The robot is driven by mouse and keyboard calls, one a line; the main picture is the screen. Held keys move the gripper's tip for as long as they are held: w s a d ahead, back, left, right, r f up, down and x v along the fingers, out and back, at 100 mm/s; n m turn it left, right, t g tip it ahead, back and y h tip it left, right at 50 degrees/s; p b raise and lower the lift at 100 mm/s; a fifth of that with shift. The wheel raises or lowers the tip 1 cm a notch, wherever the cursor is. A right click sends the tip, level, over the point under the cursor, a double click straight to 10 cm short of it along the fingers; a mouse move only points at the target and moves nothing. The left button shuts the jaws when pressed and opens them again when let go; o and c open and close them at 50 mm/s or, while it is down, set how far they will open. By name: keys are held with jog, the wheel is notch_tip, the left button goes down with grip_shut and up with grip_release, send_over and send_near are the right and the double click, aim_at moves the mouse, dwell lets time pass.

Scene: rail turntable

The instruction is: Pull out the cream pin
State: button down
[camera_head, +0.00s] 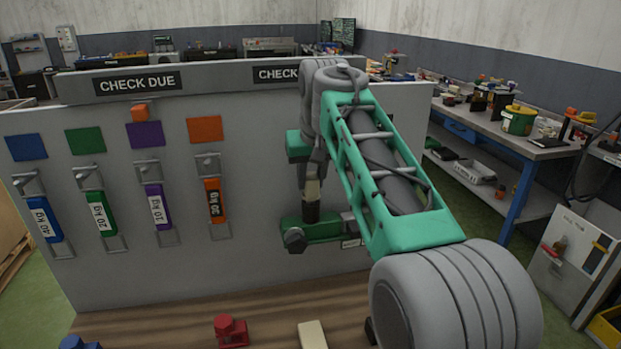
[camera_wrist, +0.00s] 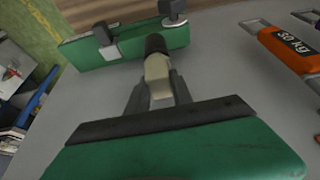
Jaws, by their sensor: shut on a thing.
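The cream pin (camera_head: 313,188) is upright, with a dark lower section, at a green bracket (camera_head: 322,231) on the grey panel. My gripper (camera_head: 313,174) is above the bracket, pointing down, with its fingers shut on the cream part. In the wrist view the pin (camera_wrist: 158,72) sits between the two grey fingers (camera_wrist: 160,92). Its dark end overlaps the green bracket (camera_wrist: 80,51); I cannot tell how deep it sits in it. The bracket carries a grey knob (camera_head: 294,240) on its left.
Several tagged coloured bars, including an orange one (camera_head: 214,203), hang on the panel (camera_head: 262,185) to the left. On the wooden table (camera_head: 270,310) below lie a red part (camera_head: 231,330), a cream block (camera_head: 312,335) and a blue part (camera_head: 78,342). A workbench (camera_head: 495,135) stands at right.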

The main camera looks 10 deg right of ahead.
jog(key=shift+r+p, duration=2.95)
jog(key=shift+r, duration=0.15)
notch_tip(320, 180, up, 5)
jog(key=p, duration=0.4)
jog(key=shift+p, duration=0.4)
